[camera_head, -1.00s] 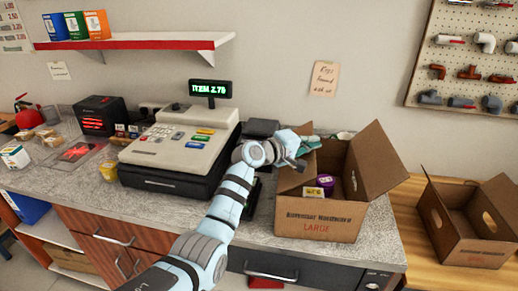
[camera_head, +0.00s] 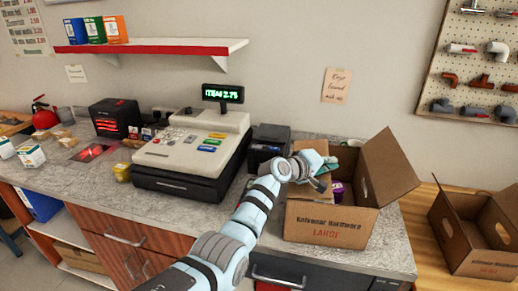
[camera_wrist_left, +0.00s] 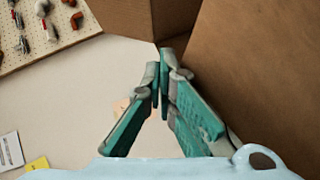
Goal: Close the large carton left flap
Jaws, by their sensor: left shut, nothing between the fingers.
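In the left wrist view, the teal fingers (camera_wrist_left: 160,68) meet at the tips, beside a broad brown cardboard surface (camera_wrist_left: 255,60); touching cannot be told. My right gripper is out of view.
A purple-lidded item (camera_head: 337,188) shows inside the carton. A cash register (camera_head: 195,150) and a dark device (camera_head: 268,145) stand left of it. A smaller open carton (camera_head: 475,235) is at the right on a wooden surface. The wall behind carries a pegboard (camera_head: 475,65).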

